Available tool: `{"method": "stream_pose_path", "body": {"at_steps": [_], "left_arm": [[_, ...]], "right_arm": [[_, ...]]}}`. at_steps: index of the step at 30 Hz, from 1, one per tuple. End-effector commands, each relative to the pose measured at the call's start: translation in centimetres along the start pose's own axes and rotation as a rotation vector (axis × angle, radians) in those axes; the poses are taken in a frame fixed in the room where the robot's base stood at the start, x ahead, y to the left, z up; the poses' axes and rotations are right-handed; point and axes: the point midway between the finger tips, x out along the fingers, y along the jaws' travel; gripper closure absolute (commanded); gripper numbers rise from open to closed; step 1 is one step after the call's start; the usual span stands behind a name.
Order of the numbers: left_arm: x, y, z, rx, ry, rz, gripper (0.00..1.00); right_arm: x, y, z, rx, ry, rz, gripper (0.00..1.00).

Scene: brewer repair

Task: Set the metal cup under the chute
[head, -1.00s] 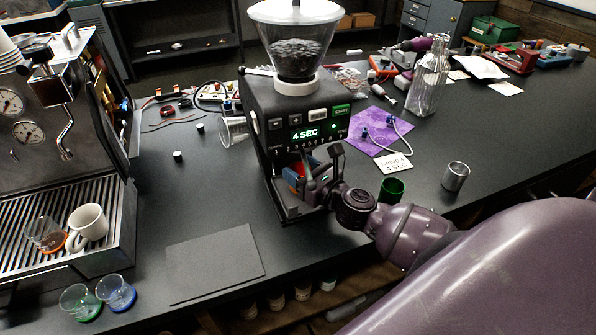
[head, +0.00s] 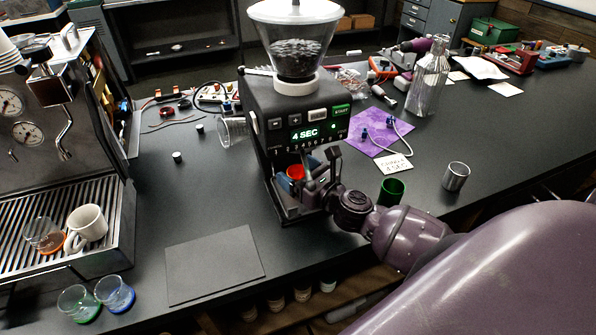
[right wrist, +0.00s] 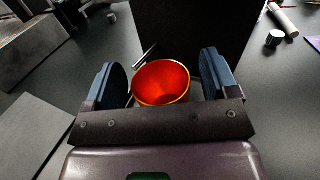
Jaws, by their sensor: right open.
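A red cup (head: 295,172) with a gold rim sits under the front of the black grinder (head: 295,115), where the chute is; the chute itself is hard to make out. In the right wrist view the cup (right wrist: 161,84) is between the two blue finger pads, with a gap on each side. My right gripper (head: 298,178) is open around it. A plain silver metal cup (head: 456,177) stands upright on the counter to the right, apart from the gripper. My left gripper is not in view.
A green cup (head: 392,190) stands just right of my right wrist. A purple mat (head: 372,142) and a card (head: 394,163) lie behind it. An espresso machine (head: 60,120) stands left, with two glasses (head: 98,298) in front. A dark mat (head: 215,266) lies on clear counter.

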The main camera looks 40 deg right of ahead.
Motion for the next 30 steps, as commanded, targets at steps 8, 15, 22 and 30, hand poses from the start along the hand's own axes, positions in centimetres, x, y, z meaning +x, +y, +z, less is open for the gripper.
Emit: {"method": "stream_pose_path", "body": {"at_steps": [8,15,22,30], "left_arm": [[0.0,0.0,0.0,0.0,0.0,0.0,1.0],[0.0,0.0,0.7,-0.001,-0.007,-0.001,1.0],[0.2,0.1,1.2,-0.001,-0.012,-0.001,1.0],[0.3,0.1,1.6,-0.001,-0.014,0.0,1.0]], "right_arm": [[-2.5,0.0,0.1,0.001,0.002,-0.001,0.2],[-6.5,0.0,0.1,0.0,0.002,-0.001,0.2],[-9.9,0.0,0.1,0.001,0.002,-0.001,0.2],[-11.8,0.0,0.2,0.0,0.0,-0.001,0.2]]}}
